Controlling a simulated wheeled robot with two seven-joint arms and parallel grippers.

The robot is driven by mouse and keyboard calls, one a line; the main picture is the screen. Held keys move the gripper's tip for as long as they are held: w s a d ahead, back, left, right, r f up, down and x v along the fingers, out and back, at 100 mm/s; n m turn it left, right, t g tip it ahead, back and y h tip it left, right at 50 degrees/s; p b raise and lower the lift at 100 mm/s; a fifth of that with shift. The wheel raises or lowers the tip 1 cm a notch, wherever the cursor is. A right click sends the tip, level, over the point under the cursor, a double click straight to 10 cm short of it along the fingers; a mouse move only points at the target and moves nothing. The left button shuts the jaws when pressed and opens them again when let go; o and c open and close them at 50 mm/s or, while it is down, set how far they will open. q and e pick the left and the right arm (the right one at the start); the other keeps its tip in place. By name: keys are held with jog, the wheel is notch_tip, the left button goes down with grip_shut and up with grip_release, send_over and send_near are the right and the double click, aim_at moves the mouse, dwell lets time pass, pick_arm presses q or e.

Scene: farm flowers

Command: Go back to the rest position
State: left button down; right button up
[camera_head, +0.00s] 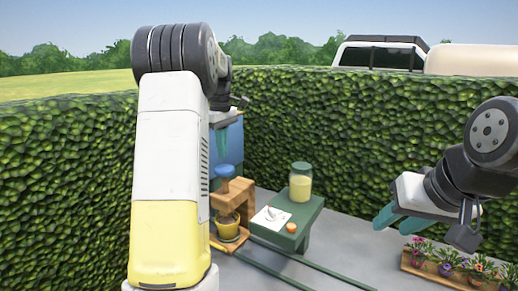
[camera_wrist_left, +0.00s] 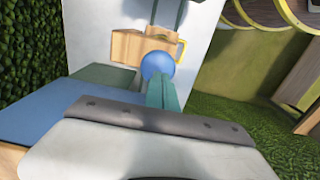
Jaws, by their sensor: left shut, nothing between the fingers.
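Beyond the fingertips in that view are a round blue knob (camera_wrist_left: 157,64) and a wooden stand (camera_wrist_left: 128,47); I cannot tell the distance. My right gripper (camera_head: 400,218) is at the right of the head view, its teal fingers apart and empty, above the paved ground near the flower box.
A green table (camera_head: 309,213) holds a jar (camera_head: 301,187), a white sheet and a small orange item. The wooden stand (camera_head: 232,197) with a blue top and a yellow pot (camera_head: 228,228) is left of it. A flower box (camera_head: 440,270) lies at right. Hedges (camera_head: 60,180) enclose the area.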

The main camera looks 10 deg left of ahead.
pick_arm(q)
jog(key=s+d+r+m+t+h, duration=0.1)
jog(key=s+d+r+m+t, duration=0.1)
jog(key=s+d+m, duration=0.45)
jog(key=s+d+r+m+t+h, duration=0.1)
jog(key=s+d+r+m+t, duration=0.15)
jog(key=s, duration=0.65)
jog(key=s+d+f+m+t, duration=0.1)
jog(key=s+d+f+m, duration=0.1)
jog(key=s, duration=0.4)
jog(key=s+d+f+m, duration=0.2)
jog(key=s+d+m, duration=0.1)
jog(key=s, duration=0.3)
jog(key=shift+d+f+m+t, duration=0.25)
jog(key=shift+d+m+t, duration=0.15)
jog(key=shift+d, duration=0.2)
